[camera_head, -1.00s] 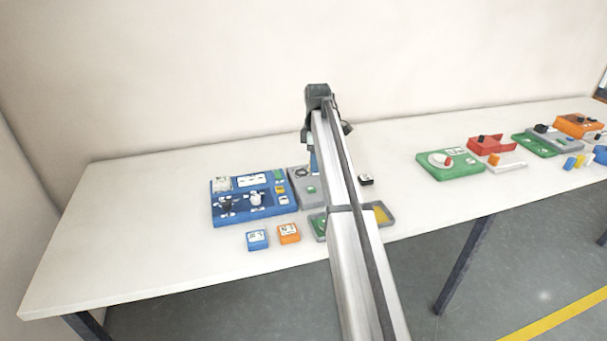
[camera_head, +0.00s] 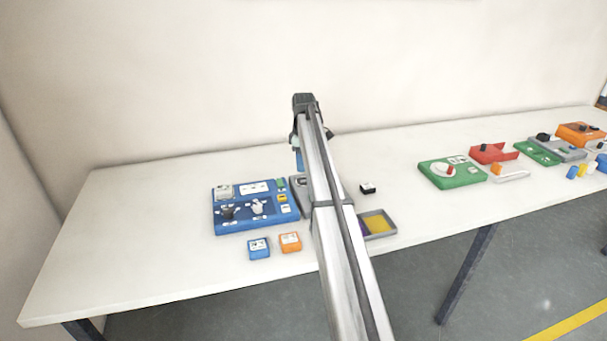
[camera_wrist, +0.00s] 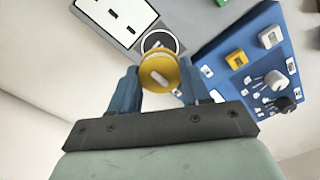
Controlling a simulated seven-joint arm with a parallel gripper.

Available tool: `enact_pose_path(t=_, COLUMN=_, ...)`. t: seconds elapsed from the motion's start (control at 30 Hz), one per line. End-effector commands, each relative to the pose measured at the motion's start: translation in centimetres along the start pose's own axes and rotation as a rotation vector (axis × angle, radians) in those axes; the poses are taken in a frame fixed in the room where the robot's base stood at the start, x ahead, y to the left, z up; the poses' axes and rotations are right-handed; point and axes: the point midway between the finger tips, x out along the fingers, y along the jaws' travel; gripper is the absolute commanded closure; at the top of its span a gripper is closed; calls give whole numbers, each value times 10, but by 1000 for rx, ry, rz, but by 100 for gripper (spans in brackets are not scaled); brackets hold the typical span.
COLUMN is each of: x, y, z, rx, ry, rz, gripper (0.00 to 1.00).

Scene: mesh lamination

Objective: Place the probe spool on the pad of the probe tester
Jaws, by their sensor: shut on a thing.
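In the wrist view my gripper (camera_wrist: 159,84) is shut on the probe spool (camera_wrist: 158,73), a yellow round piece with a pale bar across its face. A round pad (camera_wrist: 160,41) with a dark ring shows just beyond the spool, which partly covers it. The spool overlaps the pad's near edge in the picture; I cannot tell whether they touch. In the head view the grey unit, which appears to be the probe tester (camera_head: 299,196), is mostly hidden behind my arm. My blue gripper fingers (camera_head: 299,159) show above its back, and the spool is hidden there.
A blue panel (camera_head: 225,228) with knobs stands left of the grey unit. A blue block (camera_head: 258,248) and an orange block (camera_head: 290,242) lie in front. A tray (camera_head: 388,233) and a small black block (camera_head: 367,188) are right. Several devices stand farther right.

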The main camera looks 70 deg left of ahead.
Motion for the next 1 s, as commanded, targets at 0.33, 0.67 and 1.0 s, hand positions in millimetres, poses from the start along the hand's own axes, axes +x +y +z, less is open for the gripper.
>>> enact_pose_path(t=0.33, x=33, y=0, z=0, rx=-1, ry=0, rz=-1, gripper=83)
enact_pose_path(t=0.67, x=49, y=0, z=0, rx=-1, ry=0, rz=0, gripper=83)
enact_pose_path(t=1.0, x=52, y=0, z=0, rx=-1, ry=0, rz=0, gripper=42)
